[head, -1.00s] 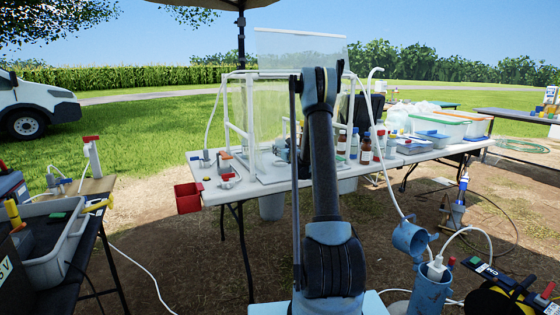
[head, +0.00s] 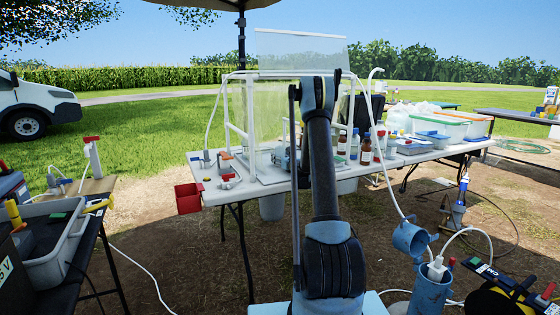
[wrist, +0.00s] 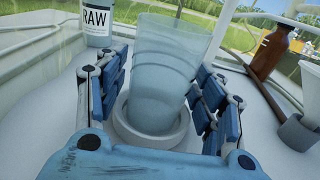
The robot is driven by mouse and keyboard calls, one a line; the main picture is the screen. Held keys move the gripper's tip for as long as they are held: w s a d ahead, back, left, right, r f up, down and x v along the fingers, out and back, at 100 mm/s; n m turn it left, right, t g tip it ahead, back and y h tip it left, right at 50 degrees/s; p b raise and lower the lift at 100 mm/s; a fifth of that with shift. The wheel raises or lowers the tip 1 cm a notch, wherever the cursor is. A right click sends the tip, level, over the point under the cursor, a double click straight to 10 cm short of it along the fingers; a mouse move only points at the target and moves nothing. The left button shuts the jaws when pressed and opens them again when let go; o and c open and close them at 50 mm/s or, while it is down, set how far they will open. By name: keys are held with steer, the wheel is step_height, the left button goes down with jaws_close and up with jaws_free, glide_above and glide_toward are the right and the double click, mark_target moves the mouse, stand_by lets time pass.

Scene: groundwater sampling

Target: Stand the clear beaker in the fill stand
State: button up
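The clear beaker (wrist: 165,65) is in the middle of the wrist view, its base inside a round white ring-shaped holder (wrist: 128,137), which looks like the fill stand. The beaker looks slightly tilted in this view. My gripper (wrist: 160,95) has blue-padded fingers on both sides of the beaker. The fingers are spread, with narrow gaps showing between pads and beaker, so it looks open. In the head view my own arm covers the gripper, and I cannot make out the beaker or holder there.
A white bottle marked RAW (wrist: 97,22) stands behind left. A brown bottle (wrist: 270,50) and a white funnel in a grey cup (wrist: 300,130) stand right. The white frame (head: 250,120) with clear panels surrounds this work area on the table (head: 235,192). A red bin (head: 188,198) hangs at its left.

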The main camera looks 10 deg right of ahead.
steer(key=v, duration=1.2)
steer(key=shift+r, duration=0.15)
steer(key=shift+s+a+r+n, duration=0.2)
steer(key=shift+a+r+n, duration=0.1)
steer(key=s+a+r+n+g+y, duration=0.2)
steer(key=s+a+r+n+g, duration=0.2)
steer(key=s+a+r+n, duration=0.3)
steer(key=s+a+n+g, duration=0.2)
steer(key=s+n, duration=0.3)
steer(key=s, duration=0.4)
steer(key=s+a+n+g, duration=0.25)
steer(key=s+n, duration=0.35)
steer(key=s, duration=0.3)
steer(key=s+d+f+n+g+h, duration=0.2)
steer(key=s+f+n, duration=0.1)
steer(key=s, duration=0.8)
steer(key=s+d+f+n+g+h, duration=0.2)
steer(key=s+n, duration=0.4)
steer(key=s, duration=0.6)
steer(key=s+d+f+n+g+h, duration=0.2)
steer(key=s+d+f+n+h, duration=0.1)
steer(key=s, duration=0.9)
step_height(320, 180, down, 3)
steer(key=shift+s+d+f+n+h, duration=0.1)
steer(key=shift+s+d+n+h, duration=0.15)
steer(key=shift+d+n, duration=0.55)
steer(key=shift+a+g, duration=0.2)
steer(key=shift+g, duration=0.05)
